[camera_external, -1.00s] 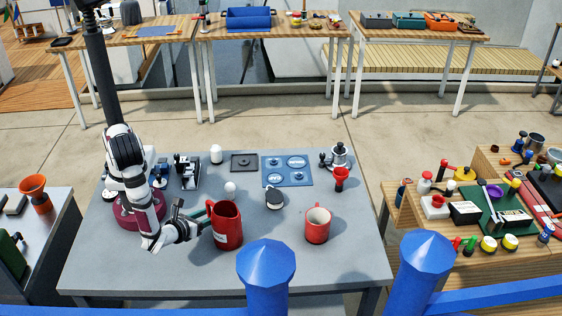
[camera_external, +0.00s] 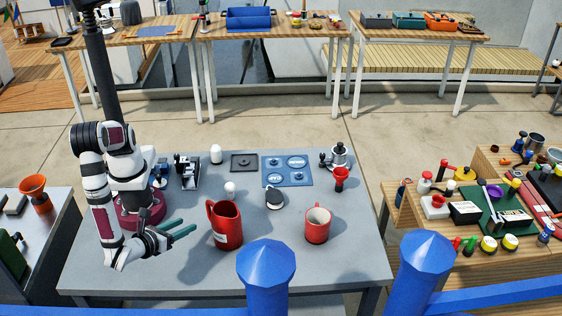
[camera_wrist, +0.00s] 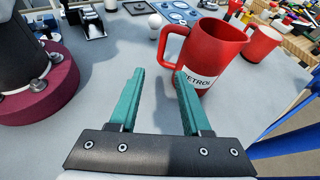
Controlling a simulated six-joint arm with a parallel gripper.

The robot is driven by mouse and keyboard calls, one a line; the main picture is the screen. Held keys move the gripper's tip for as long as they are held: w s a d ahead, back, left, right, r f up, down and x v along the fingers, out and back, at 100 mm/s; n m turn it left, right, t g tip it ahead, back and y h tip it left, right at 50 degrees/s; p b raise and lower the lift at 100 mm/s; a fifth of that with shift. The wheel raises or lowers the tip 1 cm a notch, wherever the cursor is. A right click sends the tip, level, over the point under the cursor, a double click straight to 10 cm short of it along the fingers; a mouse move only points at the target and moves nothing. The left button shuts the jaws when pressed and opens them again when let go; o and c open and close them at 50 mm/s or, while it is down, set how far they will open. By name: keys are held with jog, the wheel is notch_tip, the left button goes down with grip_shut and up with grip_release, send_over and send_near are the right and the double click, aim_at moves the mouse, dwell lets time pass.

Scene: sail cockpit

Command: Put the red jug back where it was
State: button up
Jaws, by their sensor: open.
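The red jug (camera_external: 227,226) stands upright on the grey table, its handle at its upper left and a white label low on its front. In the wrist view the jug (camera_wrist: 216,58) is ahead and to the right, with label letters reading "ETROL". My gripper (camera_external: 188,230) is open and empty, left of the jug and apart from it. In the wrist view its two green fingers (camera_wrist: 157,76) are spread with bare table between them. The right fingertip overlaps the jug's lower left edge in that view.
A second red mug-like container (camera_external: 317,225) stands right of the jug. A dark-and-white object (camera_external: 274,198), a white ball (camera_external: 230,188) and a blue panel (camera_external: 287,171) lie behind. Blue posts (camera_external: 265,275) rise in front. The table's front left is clear.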

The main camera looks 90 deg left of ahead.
jog(key=a+r+n+g+h, duration=0.5)
jog(key=a+r+n+g, duration=0.55)
jog(key=a, duration=0.45)
jog(key=s+a+r+n+t+h, duration=0.3)
jog(key=s+a+n+h, duration=0.1)
jog(key=n, duration=0.4)
jog(key=shift+s+a+r, duration=0.25)
jog(key=shift+s+a, duration=0.05)
jog(key=shift+a, duration=0.2)
